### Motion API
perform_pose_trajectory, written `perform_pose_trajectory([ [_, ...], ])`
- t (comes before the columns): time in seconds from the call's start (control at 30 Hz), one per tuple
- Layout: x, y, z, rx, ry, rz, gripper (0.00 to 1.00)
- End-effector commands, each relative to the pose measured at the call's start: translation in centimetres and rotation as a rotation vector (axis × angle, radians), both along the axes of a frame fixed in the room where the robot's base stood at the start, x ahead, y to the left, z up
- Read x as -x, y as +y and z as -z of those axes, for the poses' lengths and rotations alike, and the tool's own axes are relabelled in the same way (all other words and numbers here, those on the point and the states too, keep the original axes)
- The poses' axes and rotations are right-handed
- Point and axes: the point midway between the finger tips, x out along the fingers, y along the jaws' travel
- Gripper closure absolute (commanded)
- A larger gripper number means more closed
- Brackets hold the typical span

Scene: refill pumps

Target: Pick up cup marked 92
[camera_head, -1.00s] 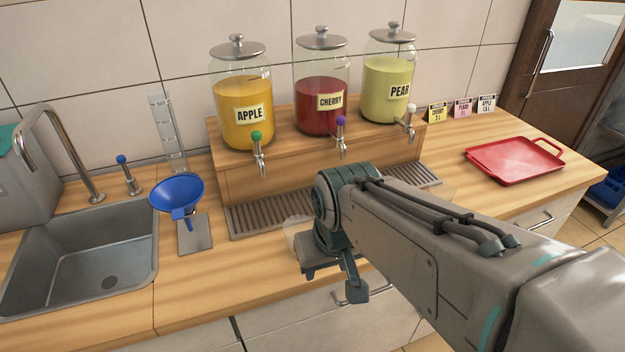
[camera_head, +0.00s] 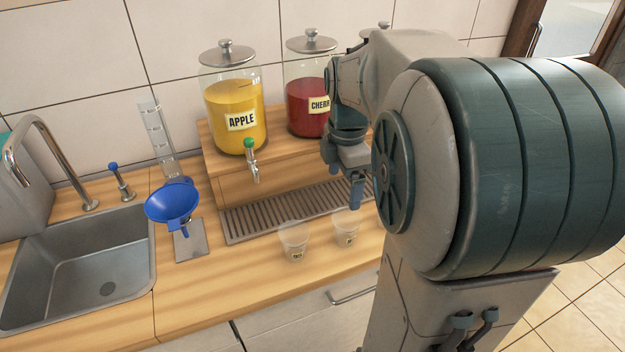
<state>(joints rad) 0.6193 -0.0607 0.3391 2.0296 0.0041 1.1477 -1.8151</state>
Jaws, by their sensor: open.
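Two clear cups stand on the wooden counter in front of the drip grate. The left cup (camera_head: 293,241) and the right cup (camera_head: 345,227) each carry a small label. The label numbers are too small to read, so I cannot tell which one is marked 92. My gripper (camera_head: 356,192) hangs above and a little behind the right cup, apart from it. It is open and holds nothing that I can see. My arm hides the counter to the right.
The apple jar (camera_head: 235,105) and cherry jar (camera_head: 308,95) stand on a wooden riser behind the drip grate (camera_head: 270,215). A blue funnel (camera_head: 172,203) and the sink (camera_head: 85,265) are at the left. The counter front left of the cups is clear.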

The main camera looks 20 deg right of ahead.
Motion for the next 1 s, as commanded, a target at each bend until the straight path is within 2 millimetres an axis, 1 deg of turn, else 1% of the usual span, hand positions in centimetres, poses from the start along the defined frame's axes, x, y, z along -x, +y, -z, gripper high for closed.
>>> perform_pose_trajectory([
  [0.03, -0.4, -0.6, -0.3, -0.006, 0.006, -0.045, 0.13],
  [0.1, -0.7, -1.1, -0.4, -0.014, 0.013, -0.107, 0.13],
  [0.2, -0.9, -1.4, -0.4, -0.019, 0.018, -0.159, 0.13],
  [0.27, -1.0, -1.5, 0.0, -0.022, 0.02, -0.173, 0.13],
  [0.37, -0.9, -1.6, 1.6, -0.023, 0.023, -0.179, 0.13],
  [0.5, -0.9, -1.5, 4.5, -0.025, 0.024, -0.178, 0.13],
  [0.6, -0.9, -1.6, 6.3, -0.023, 0.023, -0.179, 0.13],
  [0.7, -0.9, -1.6, 7.5, -0.022, 0.021, -0.177, 0.13],
  [0.87, -0.9, -1.6, 8.4, -0.022, 0.02, -0.177, 0.13],
  [0.97, -0.9, -1.8, 9.5, -0.023, 0.022, -0.178, 0.13],
  [1.0, -1.0, -1.8, 10.2, -0.024, 0.022, -0.177, 0.13],
])
